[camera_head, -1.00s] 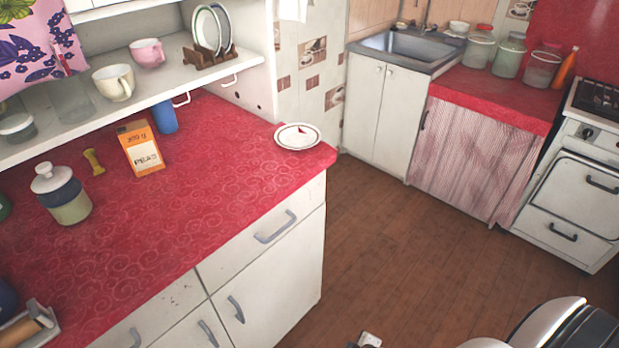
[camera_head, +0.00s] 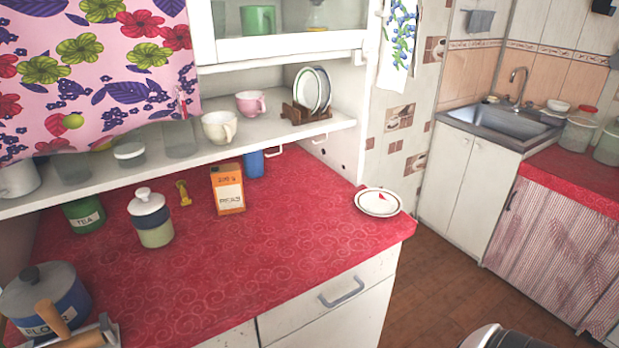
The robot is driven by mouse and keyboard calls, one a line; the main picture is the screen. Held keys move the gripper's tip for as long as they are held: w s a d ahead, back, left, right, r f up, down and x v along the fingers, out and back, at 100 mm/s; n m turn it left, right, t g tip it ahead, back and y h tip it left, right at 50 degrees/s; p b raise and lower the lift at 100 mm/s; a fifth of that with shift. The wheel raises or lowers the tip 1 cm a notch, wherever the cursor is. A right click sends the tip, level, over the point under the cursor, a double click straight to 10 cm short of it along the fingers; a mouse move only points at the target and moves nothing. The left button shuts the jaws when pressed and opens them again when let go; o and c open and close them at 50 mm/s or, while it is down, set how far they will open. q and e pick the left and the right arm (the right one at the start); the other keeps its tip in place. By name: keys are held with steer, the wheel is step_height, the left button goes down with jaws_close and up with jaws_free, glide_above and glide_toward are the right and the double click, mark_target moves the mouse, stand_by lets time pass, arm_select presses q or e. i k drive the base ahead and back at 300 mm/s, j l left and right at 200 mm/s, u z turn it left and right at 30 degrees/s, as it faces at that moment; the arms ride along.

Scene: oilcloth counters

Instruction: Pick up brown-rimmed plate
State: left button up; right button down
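A round white plate (camera_head: 378,203) with a thin dark rim, brownish as far as I can tell, and a small red mark lies flat near the right end of the red counter (camera_head: 300,262). More plates stand upright in a brown wooden rack (camera_head: 305,113) on the shelf above. One plate there (camera_head: 307,90) has a green rim, and another behind it has a dark rim. Neither of my grippers is in view.
On the counter stand an orange box (camera_head: 228,190), a blue cup (camera_head: 253,164), a lidded jar (camera_head: 152,218), a green tea tin (camera_head: 84,213) and a blue flour canister (camera_head: 45,298). Cups stand on the shelf (camera_head: 330,122). The counter in front of the plate is clear.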

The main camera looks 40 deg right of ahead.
mark_target(368, 200)
steer(key=l+u, duration=0.25)
steer(key=l, duration=0.2)
steer(key=l+u, duration=0.3)
steer(key=l, duration=0.2)
steer(key=k+l+u, duration=0.1)
steer(key=l+u, duration=0.15)
steer(key=l, duration=0.2)
steer(key=k+l+u, duration=0.1)
steer(key=l+u, duration=0.15)
steer(key=l, duration=0.2)
steer(key=k+l+u, duration=0.25)
steer(key=l, duration=0.2)
steer(key=i, duration=0.1)
